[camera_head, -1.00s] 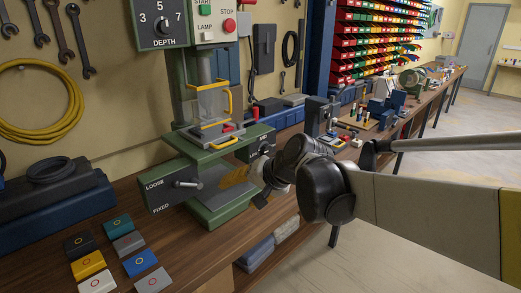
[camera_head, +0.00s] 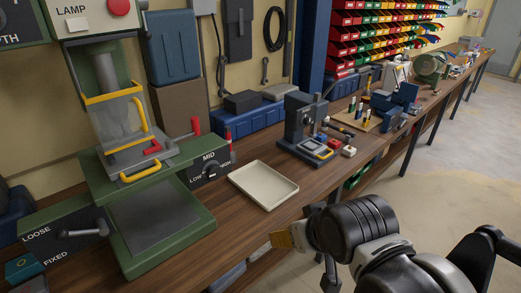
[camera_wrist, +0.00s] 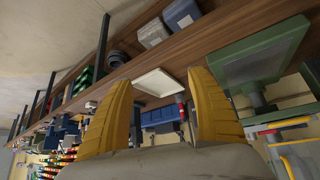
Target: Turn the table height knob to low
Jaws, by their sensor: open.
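The table height knob (camera_head: 212,172) is a dark knob on a dark panel (camera_head: 202,186) marked LOW, MID and HIGH, on the right side of the green drill press (camera_head: 165,228). Its pointer is too small to read surely. My gripper (camera_head: 283,240) shows as a yellow finger at the bench's front edge, lower right of the knob and apart from it. In the wrist view my gripper (camera_wrist: 160,100) has two yellow fingers spread wide with nothing between them. The press's green base (camera_wrist: 262,58) is right of the fingers there; the knob cannot be made out clearly.
A cream tray (camera_head: 263,185) lies on the bench right of the panel. A red-handled lever (camera_head: 196,126) stands above the panel. A LOOSE/FIXED lever (camera_head: 82,233) sticks out at the press's front left. A small dark machine (camera_head: 305,125) stands beyond the tray. Floor at right is open.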

